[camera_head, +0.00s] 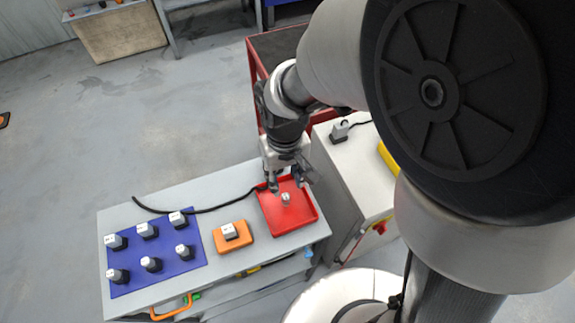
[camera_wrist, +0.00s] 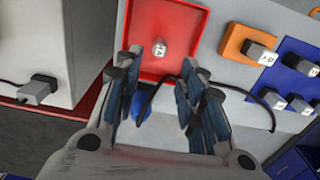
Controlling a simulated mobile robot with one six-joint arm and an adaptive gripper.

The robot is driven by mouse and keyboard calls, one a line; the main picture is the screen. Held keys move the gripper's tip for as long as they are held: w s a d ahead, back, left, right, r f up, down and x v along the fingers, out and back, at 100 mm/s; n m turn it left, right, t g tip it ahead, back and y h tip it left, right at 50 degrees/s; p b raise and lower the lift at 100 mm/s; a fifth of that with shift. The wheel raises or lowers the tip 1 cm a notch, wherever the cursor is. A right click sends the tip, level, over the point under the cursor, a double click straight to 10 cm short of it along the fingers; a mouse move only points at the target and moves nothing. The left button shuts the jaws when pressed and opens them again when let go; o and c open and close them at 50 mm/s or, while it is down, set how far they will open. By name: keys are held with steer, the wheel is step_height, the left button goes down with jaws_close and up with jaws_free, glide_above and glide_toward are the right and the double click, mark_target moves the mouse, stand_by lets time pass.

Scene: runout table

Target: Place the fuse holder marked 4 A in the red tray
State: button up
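The red tray (camera_head: 308,216) lies at the right end of the grey bench; it also shows in the wrist view (camera_wrist: 186,20). One small light-grey fuse holder (camera_head: 286,199) is inside it, near the middle, and shows in the wrist view (camera_wrist: 160,47). Its marking is too small to read surely. My gripper (camera_head: 286,184) is over the tray's back part, above that holder. In the wrist view my gripper (camera_wrist: 170,62) has its fingers spread apart with nothing gripped. Several grey-topped, dark-based fuse holders (camera_head: 151,264) stand on the blue mat (camera_head: 165,248).
An orange block (camera_head: 246,240) left of the tray bears another fuse holder (camera_head: 229,231). A black cable (camera_head: 220,207) runs along the bench's back. A pale cabinet (camera_head: 345,185) with a grey plug-like part (camera_head: 340,132) stands to the right.

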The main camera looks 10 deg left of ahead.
steer(key=d+r+m+t, duration=0.2)
steer(key=d+r+m, duration=0.1)
steer(key=d+r, duration=0.8)
steer(key=s+d+r+m+t, duration=0.2)
steer(key=s+d+r+m, duration=0.1)
steer(key=s+d+r, duration=0.4)
steer(key=shift+s+d+t, duration=0.3)
steer(key=shift+s+d, duration=0.85)
steer(key=shift+d, duration=0.1)
